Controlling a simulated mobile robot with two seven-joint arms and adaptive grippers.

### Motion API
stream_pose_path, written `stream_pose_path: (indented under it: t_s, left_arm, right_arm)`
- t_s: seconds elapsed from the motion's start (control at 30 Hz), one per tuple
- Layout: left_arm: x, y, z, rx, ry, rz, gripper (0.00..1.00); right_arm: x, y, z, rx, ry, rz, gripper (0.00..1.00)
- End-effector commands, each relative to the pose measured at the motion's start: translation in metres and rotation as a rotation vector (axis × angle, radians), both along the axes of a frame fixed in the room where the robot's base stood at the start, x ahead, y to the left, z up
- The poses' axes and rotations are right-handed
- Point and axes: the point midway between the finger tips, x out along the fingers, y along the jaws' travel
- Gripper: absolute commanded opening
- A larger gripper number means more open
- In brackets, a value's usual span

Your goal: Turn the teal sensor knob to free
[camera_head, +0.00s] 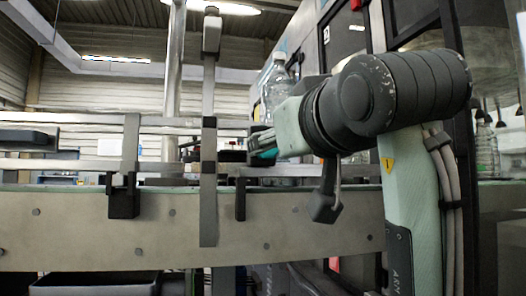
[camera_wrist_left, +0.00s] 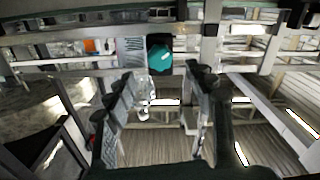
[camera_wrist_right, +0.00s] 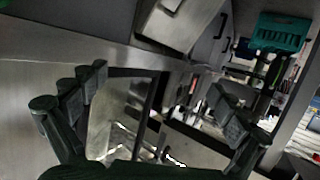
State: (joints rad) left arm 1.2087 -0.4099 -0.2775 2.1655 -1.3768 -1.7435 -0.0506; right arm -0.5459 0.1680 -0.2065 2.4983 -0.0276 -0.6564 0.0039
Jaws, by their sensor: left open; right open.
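The teal sensor knob (camera_wrist_left: 160,58) is on a dark mount on the rail in the left wrist view. My left gripper (camera_wrist_left: 160,77) is open, its fingertips on either side below the knob in the picture, with nothing between them. No contact with the knob shows. In the head view, a bit of teal (camera_head: 266,154) shows beside the gripper end of the one arm in sight, which largely covers it. The knob's setting cannot be read. My right gripper (camera_wrist_right: 160,82) is open and empty in its wrist view, away from the knob.
A conveyor side plate (camera_head: 290,225) and metal rails with an upright post (camera_head: 209,120) run across the head view. A clear bottle (camera_head: 278,75) stands behind the arm. A teal tool box (camera_wrist_right: 282,32) is at upper right in the right wrist view.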

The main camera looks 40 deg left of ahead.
Motion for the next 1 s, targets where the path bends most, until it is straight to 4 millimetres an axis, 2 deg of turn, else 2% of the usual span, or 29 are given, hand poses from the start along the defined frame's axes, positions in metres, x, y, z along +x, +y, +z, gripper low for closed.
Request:
stream_pose_path:
  t_s: [0.17, 0.4, 0.6, 0.9, 0.93, 1.0]
  left_arm:
    - [0.01, 0.011, 0.0, -0.001, 0.002, 0.001, 0.54]
    - [0.035, 0.041, -0.001, -0.002, 0.004, 0.0, 0.54]
    - [0.048, 0.056, 0.0, -0.001, 0.002, 0.001, 0.54]
    - [0.051, 0.059, 0.0, 0.0, 0.0, 0.0, 0.54]
    - [0.051, 0.059, 0.0, 0.0, 0.0, 0.0, 0.53]
    - [0.051, 0.059, 0.0, 0.0, 0.0, 0.0, 0.44]
  right_arm:
    - [0.0, -0.001, -0.001, -0.003, 0.007, -0.002, 0.99]
    - [-0.001, -0.004, -0.006, -0.012, 0.028, -0.008, 0.99]
    - [-0.002, -0.007, -0.009, -0.02, 0.045, -0.012, 0.99]
    - [-0.003, -0.007, -0.01, -0.021, 0.048, -0.013, 0.99]
    - [-0.003, -0.007, -0.01, -0.021, 0.048, -0.013, 0.99]
    - [-0.003, -0.007, -0.01, -0.021, 0.048, -0.013, 0.99]
